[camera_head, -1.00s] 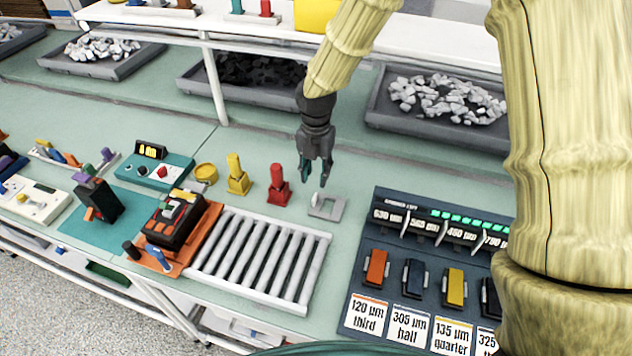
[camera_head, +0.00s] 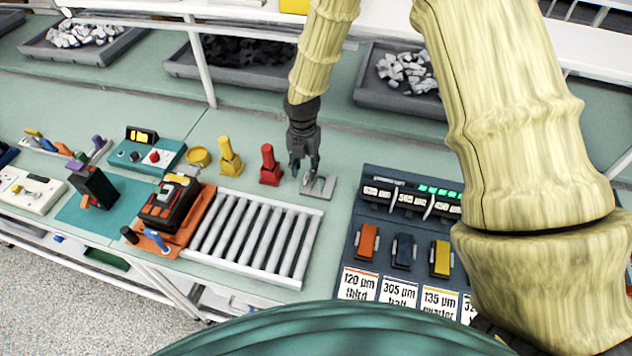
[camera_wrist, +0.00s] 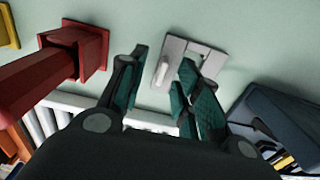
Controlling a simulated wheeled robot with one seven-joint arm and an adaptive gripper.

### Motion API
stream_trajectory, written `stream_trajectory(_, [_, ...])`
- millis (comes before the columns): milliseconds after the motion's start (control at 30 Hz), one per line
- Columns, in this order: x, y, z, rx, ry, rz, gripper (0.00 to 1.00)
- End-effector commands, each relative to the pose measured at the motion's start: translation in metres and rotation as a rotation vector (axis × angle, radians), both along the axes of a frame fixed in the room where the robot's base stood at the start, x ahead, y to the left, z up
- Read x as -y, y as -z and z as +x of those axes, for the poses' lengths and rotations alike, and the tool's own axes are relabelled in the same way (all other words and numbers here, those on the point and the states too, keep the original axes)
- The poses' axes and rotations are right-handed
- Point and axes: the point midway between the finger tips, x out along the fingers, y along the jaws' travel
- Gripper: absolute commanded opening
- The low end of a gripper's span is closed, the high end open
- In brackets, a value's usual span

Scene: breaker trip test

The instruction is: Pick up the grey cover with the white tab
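The grey cover (camera_head: 325,188) is a small flat plate lying on the green bench, right of the red stamp-shaped piece. Its white tab (camera_wrist: 161,71) stands up near one edge in the wrist view. My gripper (camera_head: 303,170) is right above the cover in the head view, its fingers partly hiding the tab. The right finger overlaps part of the cover (camera_wrist: 176,46). I cannot tell whether either finger touches the tab.
The red piece (camera_head: 270,168) stands close left of my gripper, with a yellow one (camera_head: 229,158) beyond. A roller rack (camera_head: 257,238) lies in front. A dark panel (camera_head: 345,245) with coloured switches is at the right. Trays of stones (camera_head: 372,97) stand behind.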

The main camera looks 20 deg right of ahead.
Motion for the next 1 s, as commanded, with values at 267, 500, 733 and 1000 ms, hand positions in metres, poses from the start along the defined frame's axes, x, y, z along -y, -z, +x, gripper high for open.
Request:
stream_trajectory(267, [0.003, 0.016, -0.008, 0.009, 0.004, 0.000, 0.33])
stream_trajectory(500, [0.002, 0.032, -0.001, 0.005, 0.003, 0.000, 0.33])
stream_trajectory(733, [0.000, 0.034, 0.001, 0.002, 0.000, 0.000, 0.30])
stream_trajectory(1000, [0.001, 0.034, 0.001, 0.002, 0.002, 0.000, 0.00])
